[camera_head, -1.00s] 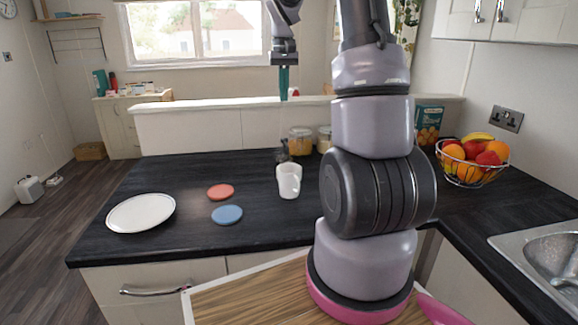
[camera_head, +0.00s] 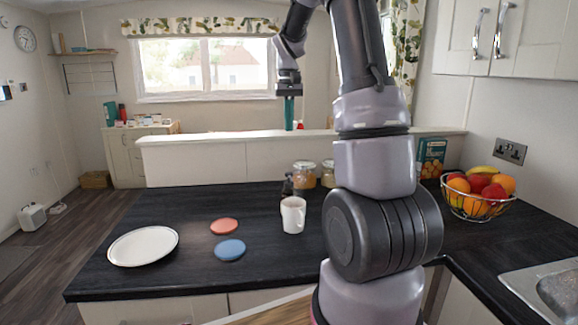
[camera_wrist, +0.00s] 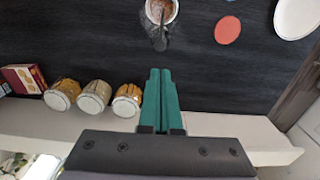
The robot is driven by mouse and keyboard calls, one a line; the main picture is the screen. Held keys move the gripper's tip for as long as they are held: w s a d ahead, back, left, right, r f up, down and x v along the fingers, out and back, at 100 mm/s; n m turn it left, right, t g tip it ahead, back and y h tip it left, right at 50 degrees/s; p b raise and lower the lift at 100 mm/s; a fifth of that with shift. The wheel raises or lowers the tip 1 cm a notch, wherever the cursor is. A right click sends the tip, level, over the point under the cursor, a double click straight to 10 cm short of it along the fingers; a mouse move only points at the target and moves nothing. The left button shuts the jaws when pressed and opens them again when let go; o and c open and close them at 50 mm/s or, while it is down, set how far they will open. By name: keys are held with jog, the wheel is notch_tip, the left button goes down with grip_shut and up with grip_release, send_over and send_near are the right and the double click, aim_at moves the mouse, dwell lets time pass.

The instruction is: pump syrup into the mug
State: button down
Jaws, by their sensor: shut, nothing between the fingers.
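The white mug (camera_head: 293,218) stands upright on the dark counter. In the wrist view it shows from above at the top edge (camera_wrist: 174,14), with something brownish inside its rim. A small dark bottle (camera_head: 287,187), apparently the syrup pump, stands just behind the mug and is partly hidden by it. In the wrist view its dark pump top (camera_wrist: 159,38) overlaps the mug's near rim. My gripper (camera_head: 289,129) has teal fingers pressed together, pointing down and empty. It hangs well above the counter, behind the bottle; the fingers also show in the wrist view (camera_wrist: 160,72).
Several lidded jars (camera_wrist: 94,96) stand along the low back ledge (camera_head: 220,155), beside a teal box (camera_head: 431,157). A fruit bowl (camera_head: 477,195) is at the right. A red coaster (camera_head: 224,226), a blue coaster (camera_head: 230,249) and a white plate (camera_head: 143,246) lie at the left.

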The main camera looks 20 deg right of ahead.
aim_at(289, 173)
notch_tip(289, 173, down, 14)
jog(key=shift+r, duration=0.1)
dwell(0.4)
jog(key=shift+s+f, duration=0.1)
jog(key=shift+f, duration=0.95)
notch_tip(289, 173, up, 14)
jog(key=shift+r, duration=0.15)
dwell(1.2)
